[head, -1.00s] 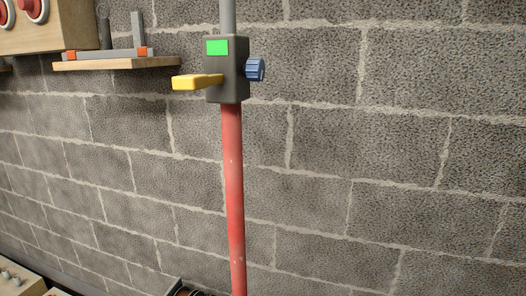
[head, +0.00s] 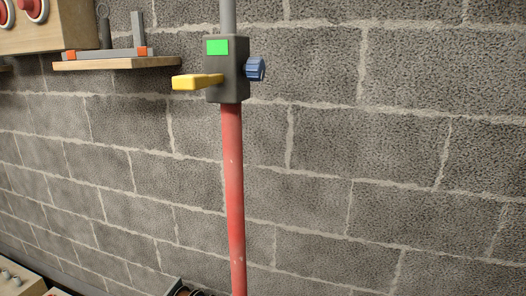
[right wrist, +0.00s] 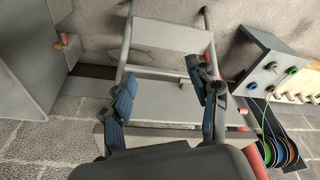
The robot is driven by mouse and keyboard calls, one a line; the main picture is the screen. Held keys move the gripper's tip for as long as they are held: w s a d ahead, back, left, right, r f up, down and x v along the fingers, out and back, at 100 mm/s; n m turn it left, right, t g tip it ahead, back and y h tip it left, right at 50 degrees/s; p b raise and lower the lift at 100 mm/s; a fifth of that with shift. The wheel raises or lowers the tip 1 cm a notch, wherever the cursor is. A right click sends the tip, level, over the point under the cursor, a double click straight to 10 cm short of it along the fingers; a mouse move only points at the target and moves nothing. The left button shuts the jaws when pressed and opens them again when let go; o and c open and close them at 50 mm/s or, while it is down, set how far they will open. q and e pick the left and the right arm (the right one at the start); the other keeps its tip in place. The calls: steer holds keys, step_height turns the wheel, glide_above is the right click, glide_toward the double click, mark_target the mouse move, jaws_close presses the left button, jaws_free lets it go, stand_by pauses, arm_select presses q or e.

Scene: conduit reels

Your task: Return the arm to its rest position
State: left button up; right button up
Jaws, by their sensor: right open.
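My right gripper (right wrist: 165,105) shows in the right wrist view. Its two blue-padded fingers stand well apart with nothing between them. Behind the fingers is a grey metal rack or frame with flat panels (right wrist: 170,48); the fingers overlap it in the picture, and I cannot tell how far off it is. Neither gripper shows in the head view, and my left gripper is in no view.
The head view shows a red pipe (head: 232,190) with a dark box (head: 228,85) bearing a yellow lever and a blue knob. A wooden shelf (head: 115,63) is at the left. The right wrist view shows coloured cable coils (right wrist: 278,150) and a panel with knobs (right wrist: 275,75).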

steer(key=s+d+f+g, duration=0.1)
steer(key=s+d+f, duration=0.2)
steer(key=s+f, duration=1.4)
steer(key=shift+s+f, duration=0.25)
steer(key=shift+f, duration=0.15)
steer(key=shift+c, duration=0.3)
